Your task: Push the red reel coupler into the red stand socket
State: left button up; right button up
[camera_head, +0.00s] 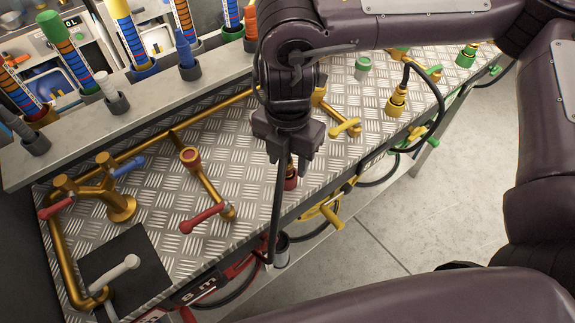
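My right gripper (291,148) points down over the front part of the metal bench. A dark red piece (291,179) stands on the bench just below its fingertips. The gripper covers the top of this piece, so I cannot tell coupler from socket or how far they are seated. A black hose (276,205) comes from between or behind the fingers and runs down to a grey ring (281,251) at the front edge. Whether the fingers are closed on anything is hidden. My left gripper is not in view.
A yellow coupler (397,99) with a black hose and a green fitting (465,56) stand to the right. A red-handled valve (203,219) and brass pipes lie left of the gripper. A back shelf (130,113) holds several coloured tubes. Grey floor (420,230) is clear in front.

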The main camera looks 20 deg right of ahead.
grip_shut()
jog(key=shift+r, duration=0.15)
